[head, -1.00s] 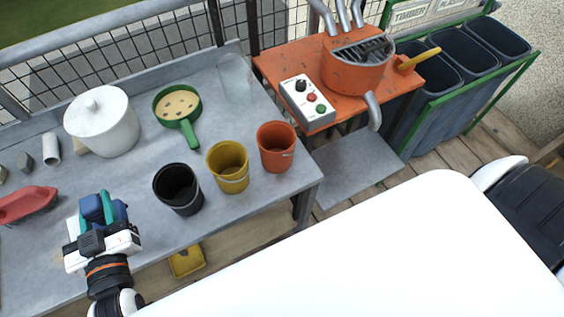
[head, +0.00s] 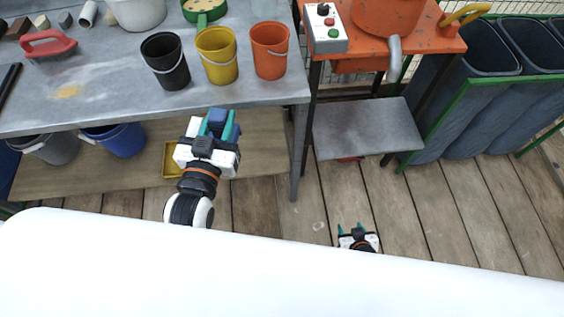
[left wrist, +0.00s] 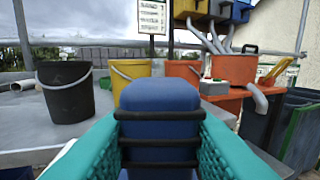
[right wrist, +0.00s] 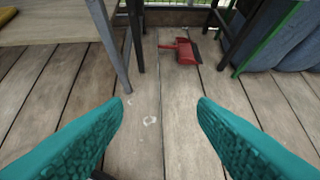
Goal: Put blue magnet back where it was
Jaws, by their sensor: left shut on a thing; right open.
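The blue magnet (head: 218,120) is a rounded blue block with dark bands. My left gripper (head: 220,126) is shut on it and holds it in front of the grey workbench, beyond its front edge. In the left wrist view the magnet (left wrist: 158,120) fills the space between the teal fingers, with black bands around it. My right gripper (head: 357,233) is open and empty, low over the wooden deck to the right. In the right wrist view its two teal fingers (right wrist: 160,125) stand wide apart with bare planks between them.
On the grey bench (head: 110,85) stand black (head: 165,60), yellow (head: 217,54) and orange (head: 269,50) buckets near the front edge, and a red float (head: 48,43). A yellow tray (head: 170,160) sits on the lower shelf. The orange machine (head: 390,15) stands right. A red dustpan (right wrist: 180,50) lies on the deck.

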